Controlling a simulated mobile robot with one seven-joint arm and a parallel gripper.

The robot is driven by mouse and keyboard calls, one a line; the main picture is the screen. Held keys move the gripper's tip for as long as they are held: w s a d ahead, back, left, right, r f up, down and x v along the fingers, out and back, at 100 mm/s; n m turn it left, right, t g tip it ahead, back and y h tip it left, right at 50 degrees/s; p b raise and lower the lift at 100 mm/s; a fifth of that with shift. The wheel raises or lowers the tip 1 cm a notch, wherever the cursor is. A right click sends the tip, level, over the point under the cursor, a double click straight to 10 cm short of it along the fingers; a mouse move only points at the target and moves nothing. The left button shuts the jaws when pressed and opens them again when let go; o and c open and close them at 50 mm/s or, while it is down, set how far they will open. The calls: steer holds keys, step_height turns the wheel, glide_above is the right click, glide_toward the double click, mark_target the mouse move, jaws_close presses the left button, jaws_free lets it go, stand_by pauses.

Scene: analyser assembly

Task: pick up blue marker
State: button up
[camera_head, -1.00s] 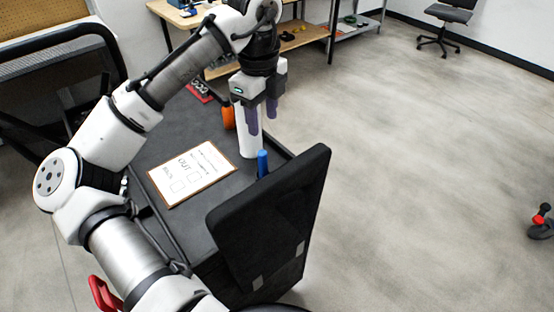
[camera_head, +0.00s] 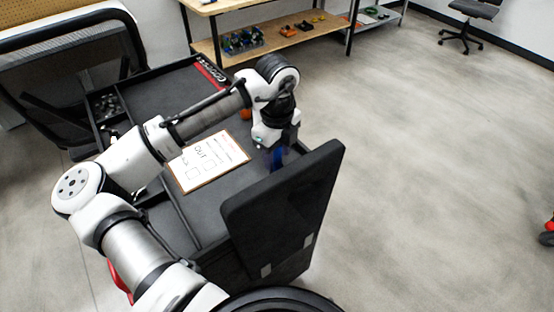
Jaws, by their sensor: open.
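The blue marker (camera_head: 277,158) stands upright on the dark cart top, close behind the raised black panel. Only part of it shows, because my gripper and the panel cover the rest. My gripper (camera_head: 277,152) points down at the marker, with its fingers around or right beside it; I cannot tell which. It is open. The white cylinder seen earlier beside the marker is hidden now.
The black panel (camera_head: 285,215) rises at the cart's near right edge, close to my gripper. A clipboard with a printed sheet (camera_head: 208,160) lies left of the marker. An orange object (camera_head: 246,114) shows partly behind my arm. A shelf (camera_head: 270,38) stands behind.

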steer(key=shift+f, duration=0.7)
jaws_close()
steer(key=shift+r, duration=0.15)
